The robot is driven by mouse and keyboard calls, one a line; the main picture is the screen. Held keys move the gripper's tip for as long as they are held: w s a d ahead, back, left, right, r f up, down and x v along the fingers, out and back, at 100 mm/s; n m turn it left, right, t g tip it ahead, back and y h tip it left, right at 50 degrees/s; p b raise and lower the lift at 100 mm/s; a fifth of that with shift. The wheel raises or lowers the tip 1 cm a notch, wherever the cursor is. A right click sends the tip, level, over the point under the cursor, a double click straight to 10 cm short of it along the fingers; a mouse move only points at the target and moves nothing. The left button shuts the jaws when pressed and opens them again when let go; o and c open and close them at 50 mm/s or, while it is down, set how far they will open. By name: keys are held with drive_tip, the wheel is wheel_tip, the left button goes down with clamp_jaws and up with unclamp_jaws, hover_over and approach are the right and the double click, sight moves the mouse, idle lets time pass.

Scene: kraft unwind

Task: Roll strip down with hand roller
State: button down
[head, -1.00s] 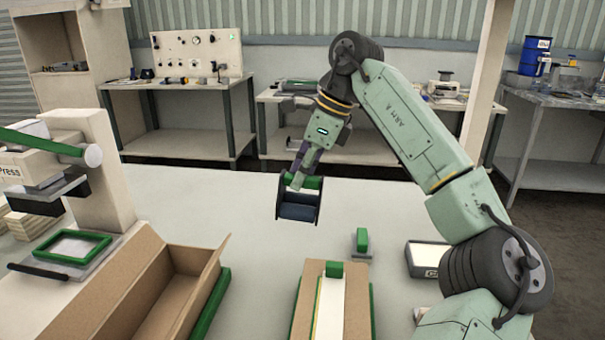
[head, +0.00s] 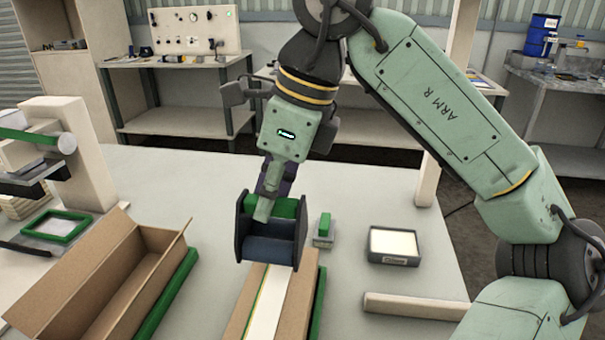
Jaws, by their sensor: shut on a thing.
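My gripper (head: 270,203) is shut on the green handle of the hand roller, a dark blue cylinder (head: 267,250) between dark side plates. The roller is over the far end of the white strip (head: 266,312), which lies lengthwise on a brown kraft carton (head: 296,311). I cannot tell whether the roller touches the strip. The roller hides the strip's far end.
An open brown box (head: 100,272) stands at the left, with a green bar (head: 168,298) beside it. A green-topped block (head: 325,228) and a shallow tray with a pale pad (head: 394,262) lie to the right. A beige bar (head: 415,307) lies nearer. A press (head: 75,165) stands at far left.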

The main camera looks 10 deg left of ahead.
drive_tip(key=shift+s+f, duration=0.15)
drive_tip(key=shift+s, duration=0.05)
drive_tip(key=shift+f+b, duration=2.65)
drive_tip(key=shift+f, duration=0.55)
drive_tip(key=shift+f, duration=0.25)
